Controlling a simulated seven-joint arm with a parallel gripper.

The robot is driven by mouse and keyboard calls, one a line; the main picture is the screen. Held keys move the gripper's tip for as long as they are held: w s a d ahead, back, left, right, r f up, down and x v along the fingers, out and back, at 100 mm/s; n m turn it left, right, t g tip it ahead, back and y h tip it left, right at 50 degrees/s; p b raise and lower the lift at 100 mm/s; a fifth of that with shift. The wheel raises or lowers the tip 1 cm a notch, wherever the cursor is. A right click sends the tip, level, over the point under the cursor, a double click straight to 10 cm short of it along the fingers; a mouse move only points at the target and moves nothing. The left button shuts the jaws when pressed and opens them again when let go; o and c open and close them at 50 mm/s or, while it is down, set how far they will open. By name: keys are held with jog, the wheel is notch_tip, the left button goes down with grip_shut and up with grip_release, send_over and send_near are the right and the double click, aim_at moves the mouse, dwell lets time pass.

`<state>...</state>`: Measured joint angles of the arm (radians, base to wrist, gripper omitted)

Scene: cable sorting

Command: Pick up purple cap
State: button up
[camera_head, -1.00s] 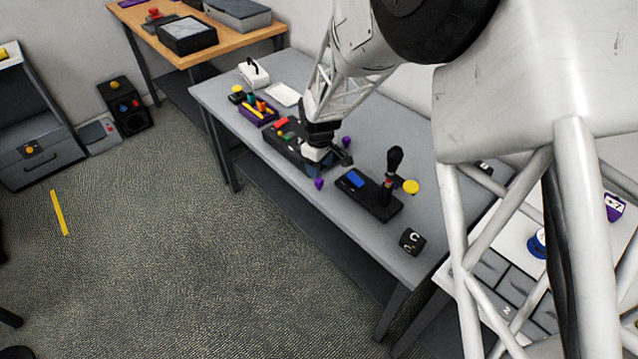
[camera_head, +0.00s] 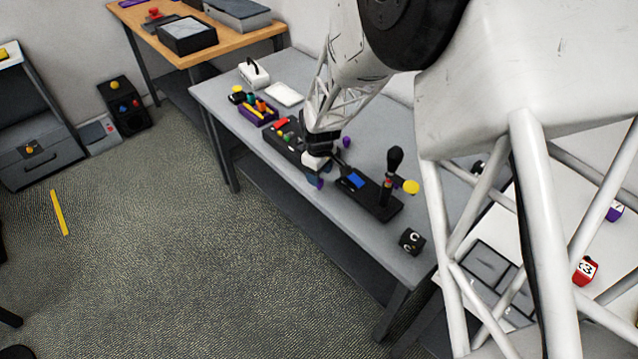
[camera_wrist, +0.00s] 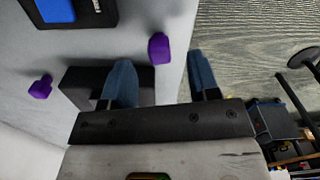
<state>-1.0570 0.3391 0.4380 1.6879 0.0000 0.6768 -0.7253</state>
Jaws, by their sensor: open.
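One purple cap (camera_wrist: 158,48) lies near the table's edge. In the wrist view it is between the tips of my gripper's two blue fingers, with a gap to each side. In the head view this purple cap (camera_head: 320,184) is partly hidden by my gripper (camera_head: 314,174). A second purple cap (camera_wrist: 40,87) lies farther left in the wrist view; this other cap (camera_head: 346,141) also shows behind my gripper in the head view. My gripper (camera_wrist: 160,59) is open and empty. I cannot tell its exact height above the table.
A dark box (camera_wrist: 82,80) sits close beside the left finger in the wrist view. A black panel with a blue screen (camera_head: 353,180) and joystick (camera_head: 394,160) stands right of my gripper. A black cube (camera_head: 411,240) is near the right end of the grey table (camera_head: 305,225).

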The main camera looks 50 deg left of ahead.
jog(key=shift+a+f, duration=0.1)
jog(key=shift+f, duration=2.05)
jog(key=c, duration=1)
jog(key=shift+r, duration=0.15)
jog(key=shift+r, duration=1.45)
jog(key=shift+s+d+r, duration=0.2)
jog(key=shift+d, duration=0.1)
jog(key=s+d+r, duration=0.1)
jog(key=s+d, duration=0.6)
jog(key=d, duration=0.6)
jog(key=shift+s+r, duration=0.2)
jog(key=shift+s, duration=0.2)
